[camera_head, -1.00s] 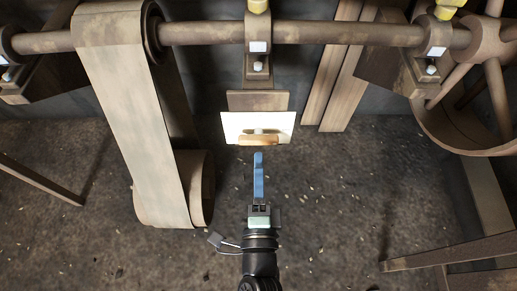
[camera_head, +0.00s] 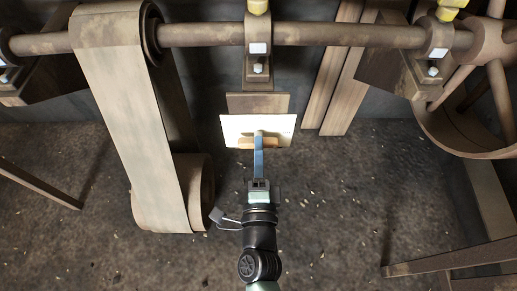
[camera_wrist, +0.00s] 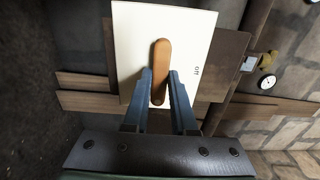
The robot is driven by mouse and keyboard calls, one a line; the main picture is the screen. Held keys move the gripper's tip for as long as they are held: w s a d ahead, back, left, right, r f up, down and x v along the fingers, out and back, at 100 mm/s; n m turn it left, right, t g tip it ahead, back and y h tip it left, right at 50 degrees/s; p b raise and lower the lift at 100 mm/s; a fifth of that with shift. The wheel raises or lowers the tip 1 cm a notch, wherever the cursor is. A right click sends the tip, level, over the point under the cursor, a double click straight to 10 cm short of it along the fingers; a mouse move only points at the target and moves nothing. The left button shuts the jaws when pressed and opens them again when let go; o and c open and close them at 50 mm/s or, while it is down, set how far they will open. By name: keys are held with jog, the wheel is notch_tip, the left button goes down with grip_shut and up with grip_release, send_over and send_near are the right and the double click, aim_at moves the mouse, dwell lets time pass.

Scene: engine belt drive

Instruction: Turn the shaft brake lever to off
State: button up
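The brake lever (camera_wrist: 161,58) is an orange-brown handle on a white plate (camera_wrist: 195,28) that bears the word "off" near its right edge in the wrist view. There the lever points along the picture's vertical. In the head view the lever (camera_head: 273,142) lies crosswise on the plate (camera_head: 285,122). My gripper (camera_wrist: 160,74) has its two blue fingers on either side of the lever, with a gap between them. Whether either finger touches it is hard to tell. In the head view my gripper (camera_head: 259,138) reaches the lever and covers its middle.
A shaft (camera_head: 350,34) runs across above the plate. A wide belt (camera_head: 130,110) hangs at the left, and a large wheel (camera_head: 490,95) stands at the right. The floor (camera_head: 330,220) around my arm is open.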

grip_shut()
jog(key=shift+n, duration=0.4)
jog(key=n+p, duration=0.6)
jog(key=n, duration=1.1)
jog(key=shift+p, duration=0.35)
jog(key=o, duration=0.8)
grip_release()
